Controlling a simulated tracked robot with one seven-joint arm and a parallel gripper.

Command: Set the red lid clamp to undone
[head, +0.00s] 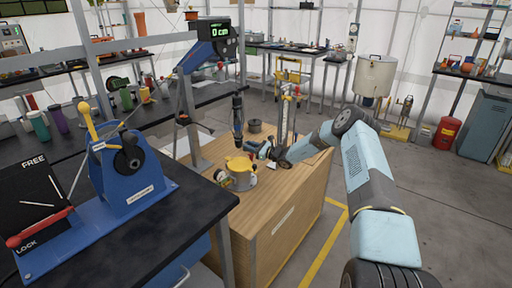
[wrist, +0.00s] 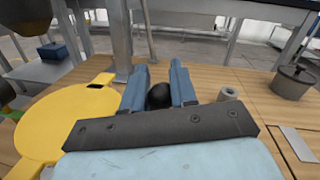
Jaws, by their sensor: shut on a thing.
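My gripper (head: 258,148) is low over the wooden bench, right beside the pot with the yellow lid (head: 239,164). In the wrist view my two blue fingers (wrist: 159,72) stand on either side of a dark round knob (wrist: 159,96), shut on it. The yellow lid (wrist: 62,122) lies flat just left of the fingers, with a small dark slot near its far edge. I cannot make out a red clamp body; whatever the knob belongs to is hidden by my gripper.
The wooden bench (head: 290,195) has a small grey lidded pot (wrist: 293,82) to the right. A dark hanging tool (head: 238,115) and a metal post stand close behind the yellow lid. A panel marked FREE and LOCK (head: 32,190), with a red handle, stands at the left.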

